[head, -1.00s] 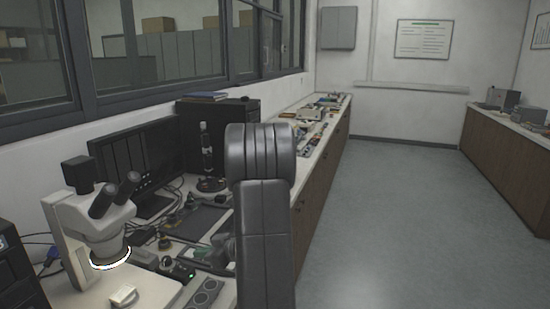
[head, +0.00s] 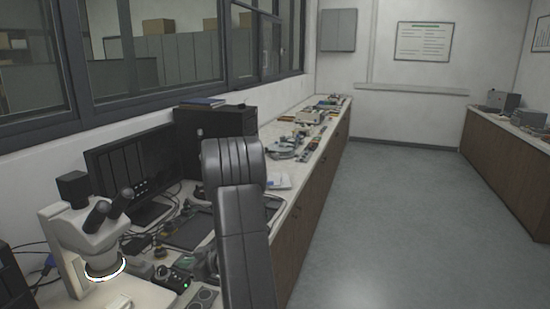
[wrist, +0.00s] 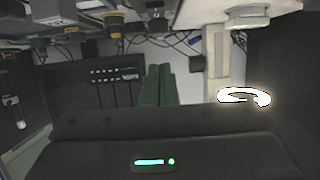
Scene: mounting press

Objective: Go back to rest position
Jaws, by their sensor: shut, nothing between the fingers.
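My gripper (wrist: 159,86) shows in the wrist view as two dark green fingers side by side. They are shut with nothing between them and touch nothing I can make out. Behind them in that view are the dark monitor (wrist: 88,85) and the microscope's bright ring light (wrist: 244,97); that view looks upside down. In the head view my dark grey arm stands in front of the bench, leaning slightly, and my gripper cannot be seen there.
In the head view the microscope (head: 88,228), monitor (head: 135,165) and black computer case (head: 215,122) crowd the left bench. The bench runs on with several small items. Open floor (head: 400,220) lies to the right, with another counter (head: 510,160) beyond.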

